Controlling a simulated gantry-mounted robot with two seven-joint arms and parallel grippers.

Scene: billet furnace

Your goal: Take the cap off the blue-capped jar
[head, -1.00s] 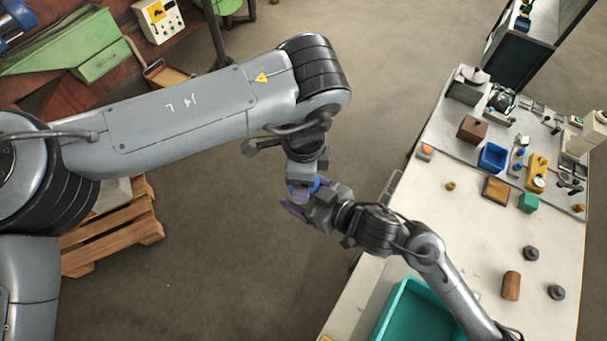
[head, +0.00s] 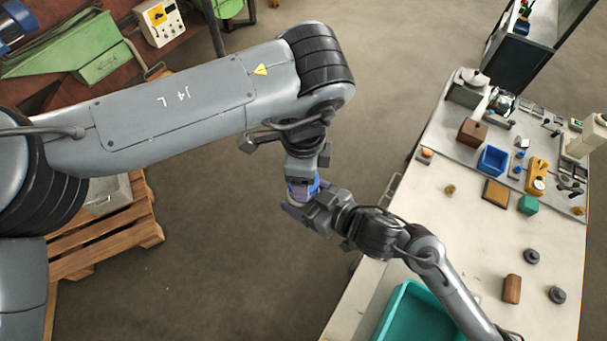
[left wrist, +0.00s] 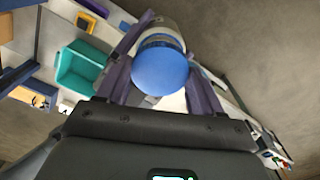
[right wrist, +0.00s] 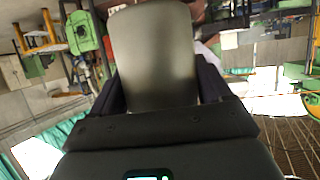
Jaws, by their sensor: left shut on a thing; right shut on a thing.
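The blue cap (left wrist: 160,72) shows end-on in the left wrist view, between the fingers of my left gripper (head: 302,191), which is shut on it. The pale jar (left wrist: 167,28) lies directly behind the cap in line with it, and I see no clear gap between them. In the right wrist view the jar's grey-looking body (right wrist: 153,58) fills the space between the fingers of my right gripper (head: 300,209), which is shut on it. Both grippers meet in mid-air, left of the table. In the head view they hide most of the jar.
The white table (head: 440,230) stands at the right, with a teal bin (head: 412,312) at its near edge. A blue bin (head: 492,160), a brown block (head: 512,289) and small parts lie on it. A wooden pallet (head: 110,236) is on the floor at left.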

